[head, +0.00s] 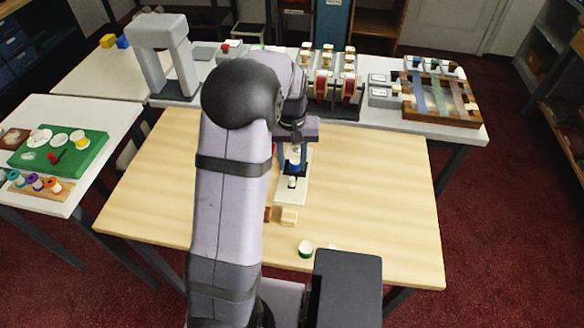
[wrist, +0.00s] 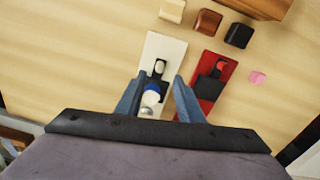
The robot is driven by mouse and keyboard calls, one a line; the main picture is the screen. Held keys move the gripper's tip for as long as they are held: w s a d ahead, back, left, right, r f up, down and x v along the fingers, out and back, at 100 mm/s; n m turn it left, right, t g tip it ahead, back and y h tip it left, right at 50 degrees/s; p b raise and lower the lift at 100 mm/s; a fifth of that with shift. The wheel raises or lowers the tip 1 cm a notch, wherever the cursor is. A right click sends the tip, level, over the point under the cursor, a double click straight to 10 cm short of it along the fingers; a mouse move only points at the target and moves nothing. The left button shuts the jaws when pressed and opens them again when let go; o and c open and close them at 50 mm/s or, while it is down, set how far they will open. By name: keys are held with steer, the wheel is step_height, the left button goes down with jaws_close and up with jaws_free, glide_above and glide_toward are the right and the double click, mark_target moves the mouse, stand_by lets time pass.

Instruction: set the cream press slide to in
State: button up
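The cream press (wrist: 169,44) is a long cream plate lying on the wooden table, and it also shows in the head view (head: 288,199). A dark slot with a cream knob (wrist: 159,67) is on it, and a white and blue cylindrical part (wrist: 151,97) sits nearer my wrist. My gripper (wrist: 160,76) is above the plate, its two blue-grey fingers apart on either side of this part. Gaps show beside the part, so it looks ungripped. In the head view, my gripper (head: 294,168) points down over the plate's far end. The slide's exact setting is unclear.
A similar red plate (wrist: 202,68) with a dark block lies close right of the cream one. Cream (wrist: 172,10), brown (wrist: 207,22) and black (wrist: 238,35) blocks lie past the plates. The table's right side is clear.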

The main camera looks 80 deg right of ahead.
steer(key=shift+r, duration=0.1)
steer(key=shift+w, duration=0.2)
steer(key=c, duration=0.8)
steer(key=shift+n+h, duration=0.5)
steer(key=shift+h, duration=0.1)
steer(key=w+r, duration=0.2)
steer(key=w+d+r, duration=0.1)
steer(key=w+r, duration=0.1)
steer(key=shift+d+r, duration=0.15)
steer(key=shift+r, duration=0.2)
jaws_close()
steer(key=w+a+r+n, duration=0.2)
steer(key=a+r+n, duration=0.1)
steer(key=a+n, duration=0.3)
steer(key=s+a+f+n, duration=0.1)
steer(key=a+f+n, duration=0.1)
steer(key=n, duration=0.9)
steer(key=s+a+f+n+g+h, duration=0.1)
steer(key=f+n, duration=0.1)
steer(key=n, duration=0.8)
steer(key=shift+a+f+n, duration=0.15)
steer(key=shift+a+n, duration=0.25)
